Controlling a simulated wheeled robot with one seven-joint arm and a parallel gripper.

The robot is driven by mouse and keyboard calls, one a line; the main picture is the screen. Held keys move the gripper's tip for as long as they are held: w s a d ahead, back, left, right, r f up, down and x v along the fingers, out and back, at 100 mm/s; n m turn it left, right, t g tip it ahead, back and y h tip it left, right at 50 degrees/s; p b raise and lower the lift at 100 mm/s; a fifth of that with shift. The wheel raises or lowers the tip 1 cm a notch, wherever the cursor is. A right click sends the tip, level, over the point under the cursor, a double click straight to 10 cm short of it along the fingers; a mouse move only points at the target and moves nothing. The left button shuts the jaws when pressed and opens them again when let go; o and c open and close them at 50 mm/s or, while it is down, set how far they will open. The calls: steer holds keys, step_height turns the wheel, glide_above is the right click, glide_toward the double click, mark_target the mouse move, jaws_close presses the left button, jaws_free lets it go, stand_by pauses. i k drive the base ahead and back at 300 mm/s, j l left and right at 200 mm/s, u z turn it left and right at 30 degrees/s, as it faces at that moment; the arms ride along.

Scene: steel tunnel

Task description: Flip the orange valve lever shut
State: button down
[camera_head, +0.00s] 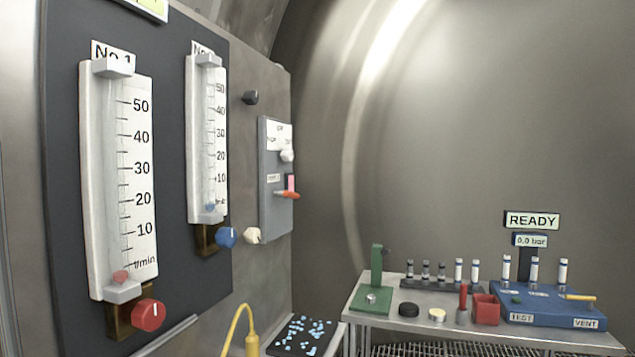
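Two lever-like parts show in the head view. An orange handle (288,195) sticks out to the right from the grey switch panel (268,220) on the left wall, just below a small pink-red piece. A yellow-orange lever (580,297) lies roughly level on top of the blue block (540,311) on the bench, on the side labelled VENT. I cannot tell for sure from this view which one is the task's valve lever, or how far either is turned. My gripper is not in view.
A metal bench (420,322) at the right holds the block, a green stand (376,290), several vials, a red box (486,309) and a READY sign (531,220). Two flow gauges hang left. A yellow curved piece (240,322) and a dark blue-spotted tray (301,337) are low in front.

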mark_target(292, 196)
steer(key=i+z, duration=0.1)
steer(key=i, duration=1.25)
